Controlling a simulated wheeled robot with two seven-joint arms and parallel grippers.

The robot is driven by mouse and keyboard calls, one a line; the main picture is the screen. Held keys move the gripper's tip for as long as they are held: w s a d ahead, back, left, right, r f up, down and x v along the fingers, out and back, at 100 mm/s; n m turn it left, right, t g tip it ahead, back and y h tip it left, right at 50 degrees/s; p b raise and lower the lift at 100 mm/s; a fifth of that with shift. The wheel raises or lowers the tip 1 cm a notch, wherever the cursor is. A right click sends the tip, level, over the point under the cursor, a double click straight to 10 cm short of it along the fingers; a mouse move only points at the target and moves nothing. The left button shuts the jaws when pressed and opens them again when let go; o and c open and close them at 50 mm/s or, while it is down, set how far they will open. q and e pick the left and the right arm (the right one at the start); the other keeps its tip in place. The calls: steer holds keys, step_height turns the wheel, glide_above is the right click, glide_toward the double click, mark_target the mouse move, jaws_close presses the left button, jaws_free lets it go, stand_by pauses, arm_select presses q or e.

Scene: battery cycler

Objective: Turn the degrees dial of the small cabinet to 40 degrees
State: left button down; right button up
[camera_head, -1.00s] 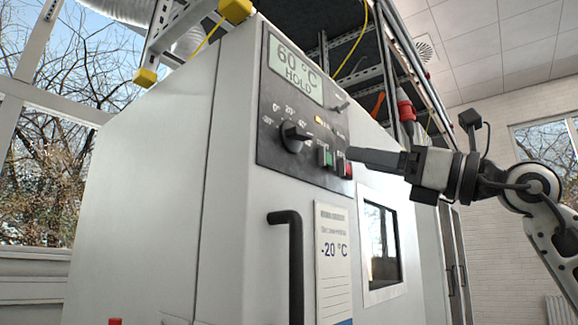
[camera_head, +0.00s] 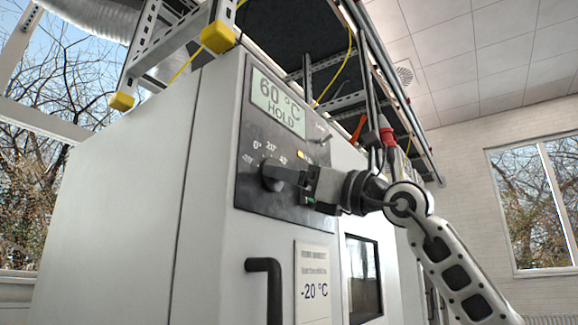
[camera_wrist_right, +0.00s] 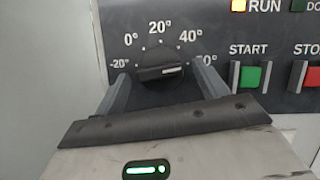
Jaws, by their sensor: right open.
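The black degrees dial (camera_head: 268,172) is on the dark control panel of the pale cabinet (camera_head: 130,200). In the right wrist view the dial (camera_wrist_right: 160,62) has its white mark pointing right, close to the 60° end of the scale. The 40° label (camera_wrist_right: 190,36) is up and to the right of it. The display (camera_head: 278,103) reads 60 °C HOLD. My right gripper (camera_head: 283,176) is at the dial. In the wrist view its open fingers (camera_wrist_right: 160,72) stand on either side of the knob; contact cannot be told. My left gripper is not in view.
The green START button (camera_wrist_right: 250,77) and red STOP button (camera_wrist_right: 309,76) are right of the dial. A black door handle (camera_head: 268,288) sticks out below the panel. A -20 °C label (camera_head: 314,285) and a window (camera_head: 363,275) are beside it.

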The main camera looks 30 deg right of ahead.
steer(key=shift+w+a+r, duration=0.2)
steer(key=shift+w+a, duration=0.05)
steer(key=shift+w, duration=0.2)
steer(key=c, duration=1)
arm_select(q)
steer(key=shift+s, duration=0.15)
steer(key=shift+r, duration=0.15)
